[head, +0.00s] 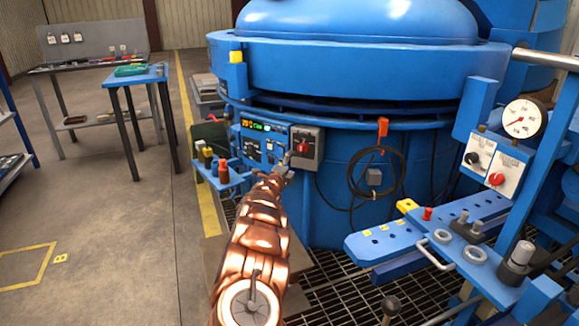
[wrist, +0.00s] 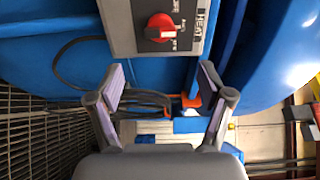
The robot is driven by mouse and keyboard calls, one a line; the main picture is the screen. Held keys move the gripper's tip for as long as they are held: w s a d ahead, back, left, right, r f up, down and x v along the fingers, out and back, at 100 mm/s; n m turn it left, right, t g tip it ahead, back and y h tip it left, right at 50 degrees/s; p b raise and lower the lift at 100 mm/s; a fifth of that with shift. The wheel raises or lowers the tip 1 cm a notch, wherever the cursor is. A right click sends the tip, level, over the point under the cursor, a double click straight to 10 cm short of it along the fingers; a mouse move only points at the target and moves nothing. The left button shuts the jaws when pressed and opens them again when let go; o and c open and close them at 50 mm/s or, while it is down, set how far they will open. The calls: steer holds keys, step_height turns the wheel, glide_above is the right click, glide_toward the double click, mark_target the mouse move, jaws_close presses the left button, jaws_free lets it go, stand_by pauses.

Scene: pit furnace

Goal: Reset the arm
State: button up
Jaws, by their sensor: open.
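My copper-coloured arm reaches from the bottom of the head view toward the blue furnace (head: 340,190). My gripper (head: 287,163) is at the arm's far end, close to a grey switch box with a red knob (head: 303,149). In the wrist view, my gripper (wrist: 161,82) has its two fingers spread wide apart with nothing between them. The grey switch box (wrist: 125,32) and its red rotary knob (wrist: 160,27) sit beyond the fingertips. The knob is apart from both fingers, and part of a label reading HEAT shows beside it.
A control panel with a lit display (head: 262,127) is left of the switch box. Black cable (head: 362,175) hangs to the right. A blue bench with fittings (head: 440,235) and a gauge (head: 523,118) stand at right. A blue table (head: 135,80) stands back left; open floor lies left.

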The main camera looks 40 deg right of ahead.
steer(key=shift+a, duration=0.4)
stand_by(0.3)
